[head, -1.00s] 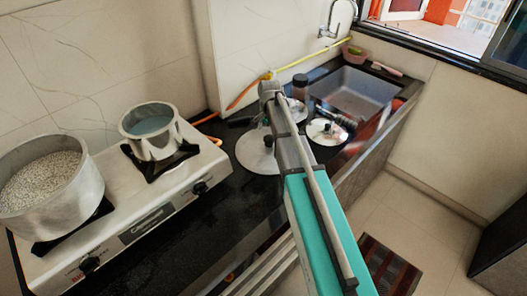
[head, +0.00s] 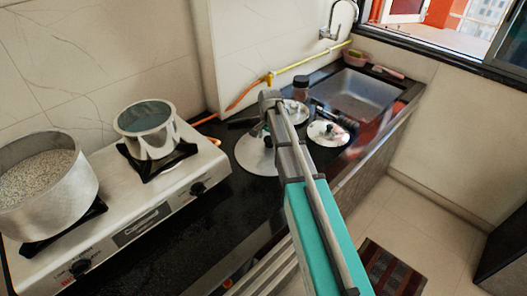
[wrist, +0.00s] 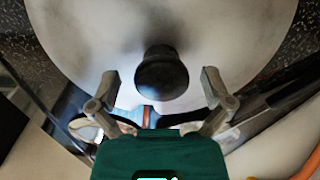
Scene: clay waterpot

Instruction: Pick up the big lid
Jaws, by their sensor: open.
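The big lid (head: 252,153) is a round, pale metal disc with a black knob. It lies on the dark counter right of the stove, partly hidden by my arm in the head view. In the wrist view the lid (wrist: 100,35) fills the upper part, and its black knob (wrist: 162,75) stands in the middle. My gripper (wrist: 160,82) is open, with one finger on each side of the knob and a gap on both sides. It holds nothing. The head view mostly hides my fingers behind the arm.
Two smaller lids lie near the sink: one on the right (head: 327,133) and one behind my arm (head: 296,112). A dark jar (head: 301,88) stands behind them. The stove (head: 140,208) at left carries a grain-filled pot (head: 60,195) and a smaller pot (head: 150,141). The sink (head: 360,92) is at the back right.

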